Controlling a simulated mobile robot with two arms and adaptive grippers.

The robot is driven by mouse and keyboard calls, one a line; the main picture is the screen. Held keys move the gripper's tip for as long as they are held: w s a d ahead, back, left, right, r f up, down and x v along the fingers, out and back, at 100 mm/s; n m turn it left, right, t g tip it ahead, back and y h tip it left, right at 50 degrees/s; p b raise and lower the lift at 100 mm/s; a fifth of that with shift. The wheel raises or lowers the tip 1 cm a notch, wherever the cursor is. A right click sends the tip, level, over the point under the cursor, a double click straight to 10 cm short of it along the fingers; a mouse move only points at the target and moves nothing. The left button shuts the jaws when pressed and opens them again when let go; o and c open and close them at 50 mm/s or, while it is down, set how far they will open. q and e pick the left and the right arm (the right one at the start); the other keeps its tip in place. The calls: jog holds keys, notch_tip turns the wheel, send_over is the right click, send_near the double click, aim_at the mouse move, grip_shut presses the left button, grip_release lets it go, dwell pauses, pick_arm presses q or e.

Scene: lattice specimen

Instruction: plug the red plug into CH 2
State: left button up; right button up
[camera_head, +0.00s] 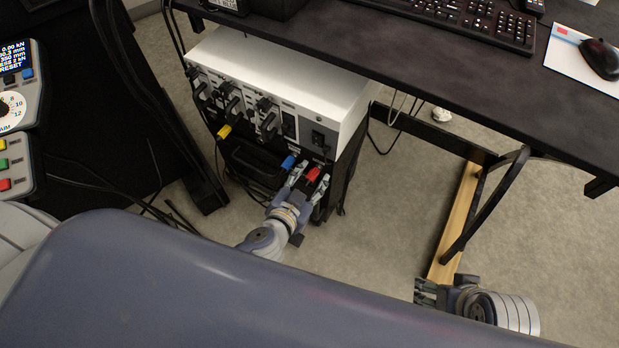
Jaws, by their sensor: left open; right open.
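The red plug (313,174) shows at the low front right of a white-topped unit (285,70), under the desk. My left gripper (309,178) is open, with its fingertips around the red plug; I cannot tell if they touch it. A blue plug (288,162) is just left of the fingers, and a yellow plug (224,131) is further left. The unit's front carries several black connectors (268,118). The channel labels are too small to read, so I cannot tell which is CH 2. My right gripper (424,291) is open and empty, low at the right above the floor.
The black desk (440,60) overhangs the unit and holds a keyboard (465,18) and a mouse (600,58). A desk leg with a wooden bar (458,220) stands near my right gripper. Dark cables hang left of the unit. A control panel (15,110) is at far left.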

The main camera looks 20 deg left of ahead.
pick_arm(q)
jog(key=c, duration=1)
grip_shut()
